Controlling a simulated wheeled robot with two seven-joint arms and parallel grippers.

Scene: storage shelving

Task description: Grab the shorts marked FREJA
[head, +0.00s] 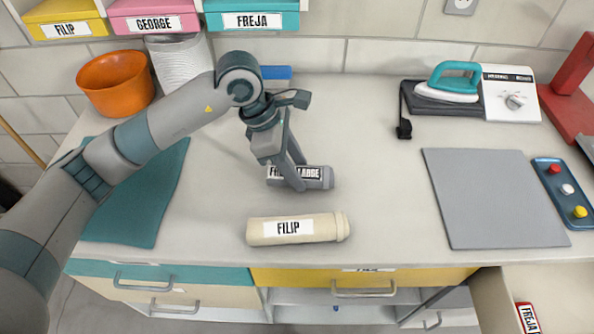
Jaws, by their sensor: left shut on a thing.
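A grey rolled item (326,178) lies on the counter behind a beige roll marked FILIP (289,229). Its label is partly covered by my gripper; I read an F at the start and what looks like LARGE at the end. My left gripper (298,183) reaches down from the left and is shut on this grey roll. A red item with a label reading FREJA (527,318) lies in the open drawer at the lower right, cut by the frame edge. My right gripper is not in view.
A teal bin marked FREJA (252,20) stands at the top beside pink GEORGE (154,22) and yellow FILIP (62,28) bins. An orange pot (115,82), teal cloth (140,200), iron (448,84) and grey mat (493,198) are on the counter.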

